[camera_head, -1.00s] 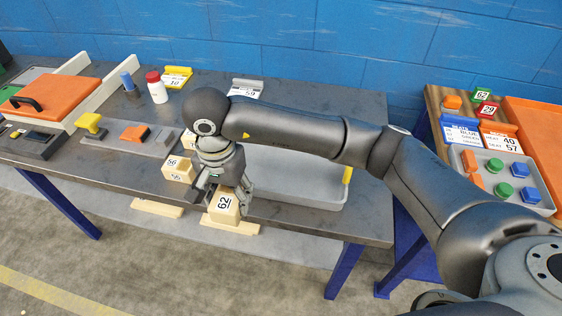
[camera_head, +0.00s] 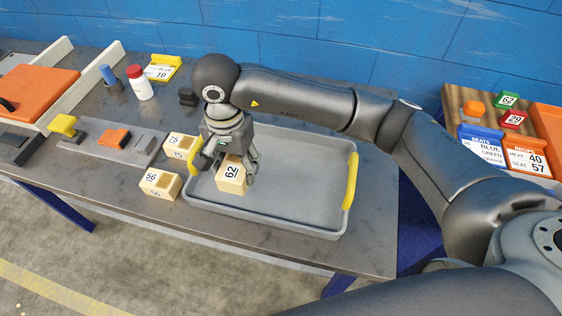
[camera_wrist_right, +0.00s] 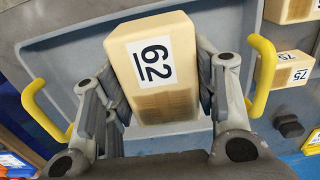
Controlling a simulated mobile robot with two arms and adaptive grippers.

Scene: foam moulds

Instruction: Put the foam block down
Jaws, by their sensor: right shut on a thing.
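I cannot tell whether the block's underside touches the tray floor. My left gripper is not in view.
Two similar blocks, labelled 75 (camera_head: 181,147) and 56 (camera_head: 160,183), stand on the table just left of the tray. A white bottle with a red cap (camera_head: 139,84) stands farther back. The tray's right part is empty.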

